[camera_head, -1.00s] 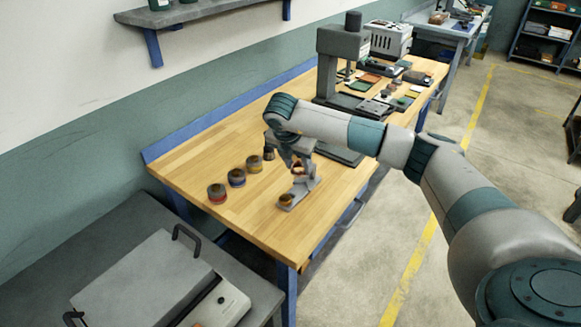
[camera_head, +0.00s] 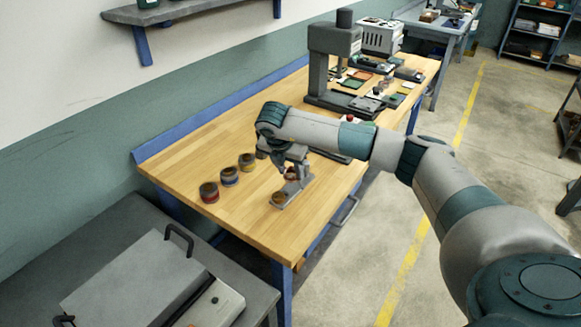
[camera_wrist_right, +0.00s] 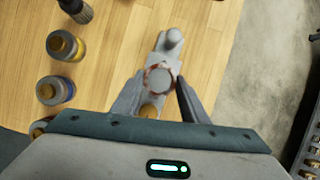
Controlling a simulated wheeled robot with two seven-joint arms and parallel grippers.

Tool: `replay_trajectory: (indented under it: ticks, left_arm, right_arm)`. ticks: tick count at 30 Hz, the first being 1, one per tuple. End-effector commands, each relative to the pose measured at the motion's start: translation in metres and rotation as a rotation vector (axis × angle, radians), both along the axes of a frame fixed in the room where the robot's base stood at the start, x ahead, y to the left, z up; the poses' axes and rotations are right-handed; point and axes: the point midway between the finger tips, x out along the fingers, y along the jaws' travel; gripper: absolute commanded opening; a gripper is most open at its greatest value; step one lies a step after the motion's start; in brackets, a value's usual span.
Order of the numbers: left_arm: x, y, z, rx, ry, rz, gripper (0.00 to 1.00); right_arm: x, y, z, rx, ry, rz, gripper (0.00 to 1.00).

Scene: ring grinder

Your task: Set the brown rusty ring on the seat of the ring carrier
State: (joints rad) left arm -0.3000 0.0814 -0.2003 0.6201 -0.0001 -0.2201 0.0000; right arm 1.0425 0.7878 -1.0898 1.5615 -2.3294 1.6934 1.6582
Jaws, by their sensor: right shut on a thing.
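The brown rusty ring (camera_wrist_right: 160,80) is between the fingertips of my right gripper (camera_wrist_right: 159,88), which is shut on it. The ring shows small and brown at the fingertips in the head view (camera_head: 291,174). Under it is the grey ring carrier (camera_wrist_right: 162,58), a narrow plate with a rounded knob at its far end. The carrier lies on the wooden bench in the head view (camera_head: 294,192). The ring looks over the carrier's middle in the wrist view. I cannot tell whether it touches the seat, which the ring and fingers hide. My left gripper is not in view.
A brown round piece (camera_head: 279,198) is at the carrier's near end. Several banded jars, one red (camera_head: 209,192) and one blue (camera_head: 229,176), stand in a row left of it. A grey press (camera_head: 334,65) stands farther back. The bench (camera_head: 235,222) is clear in front.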

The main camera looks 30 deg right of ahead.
Motion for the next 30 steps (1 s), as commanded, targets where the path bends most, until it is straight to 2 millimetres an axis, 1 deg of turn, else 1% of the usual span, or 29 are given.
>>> replay_trajectory:
  ticks: [1,8,9,15,21,30]
  left_arm:
    - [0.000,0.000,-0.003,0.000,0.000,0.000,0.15]
    - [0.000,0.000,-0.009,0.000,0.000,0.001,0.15]
    - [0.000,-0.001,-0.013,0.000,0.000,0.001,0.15]
    - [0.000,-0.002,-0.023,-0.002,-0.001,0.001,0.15]
    - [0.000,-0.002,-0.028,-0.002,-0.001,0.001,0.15]
    - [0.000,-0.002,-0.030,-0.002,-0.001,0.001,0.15]
  right_arm:
    - [0.000,0.000,-0.005,0.000,0.000,0.000,0.15]
    - [0.000,0.000,-0.020,0.000,0.002,-0.002,0.15]
    - [0.000,0.000,-0.025,0.001,0.001,-0.001,0.15]
    - [0.000,0.000,-0.037,0.001,0.001,-0.001,0.15]
    - [0.000,0.000,-0.043,0.000,0.000,-0.001,0.15]
    - [0.000,0.000,-0.045,0.000,0.000,0.000,0.15]
